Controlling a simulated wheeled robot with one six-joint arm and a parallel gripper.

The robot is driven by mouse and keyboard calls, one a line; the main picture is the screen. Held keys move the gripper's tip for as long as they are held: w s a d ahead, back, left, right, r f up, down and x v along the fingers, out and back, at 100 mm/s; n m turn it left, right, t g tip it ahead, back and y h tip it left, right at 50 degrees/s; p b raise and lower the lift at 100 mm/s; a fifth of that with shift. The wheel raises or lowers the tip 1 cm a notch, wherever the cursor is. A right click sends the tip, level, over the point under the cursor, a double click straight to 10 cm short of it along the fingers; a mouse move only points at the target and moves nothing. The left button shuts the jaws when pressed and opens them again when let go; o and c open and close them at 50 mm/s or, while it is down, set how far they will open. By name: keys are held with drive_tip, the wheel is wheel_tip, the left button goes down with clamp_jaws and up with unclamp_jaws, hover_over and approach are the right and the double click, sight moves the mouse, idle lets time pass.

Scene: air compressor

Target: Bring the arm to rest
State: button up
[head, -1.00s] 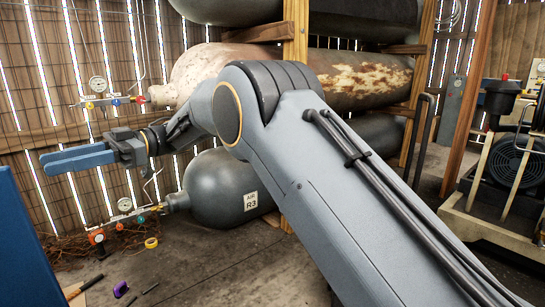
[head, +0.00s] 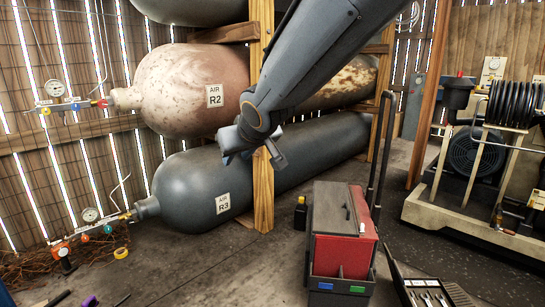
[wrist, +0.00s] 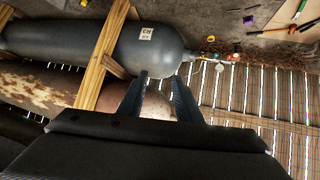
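My arm comes down from the top of the head view, and my gripper (head: 252,152) hangs in front of the tanks, near the wooden post. I cannot tell the exact gap between gripper and tanks.
A red and grey toolbox (head: 340,245) with a tall handle stands on the floor at front centre. An open tool case (head: 425,290) lies right of it. The compressor (head: 480,150) stands at right. Valves and gauges (head: 90,215) are at left.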

drive_tip(key=s+d+f+m+g+h, duration=0.1)
drive_tip(key=s+d+f+g, duration=0.4)
drive_tip(key=s, duration=0.6)
drive_tip(key=s+d+f+m+g+h, duration=0.1)
drive_tip(key=s+d+f+h, duration=0.15)
drive_tip(key=s+d, duration=0.6)
drive_tip(key=s+d+f+m+g, duration=0.1)
drive_tip(key=s+d+f+g, duration=0.35)
drive_tip(key=s, duration=0.85)
drive_tip(key=d+r+m+t+p, duration=0.1)
drive_tip(key=d+r+m+p, duration=0.2)
drive_tip(key=d+r+p, duration=0.7)
wheel_tip(320, 180, up, 2)
drive_tip(key=h+p, duration=0.1)
drive_tip(key=p, duration=1)
drive_tip(key=shift+w+m, duration=0.3)
drive_tip(key=shift+w, duration=0.05)
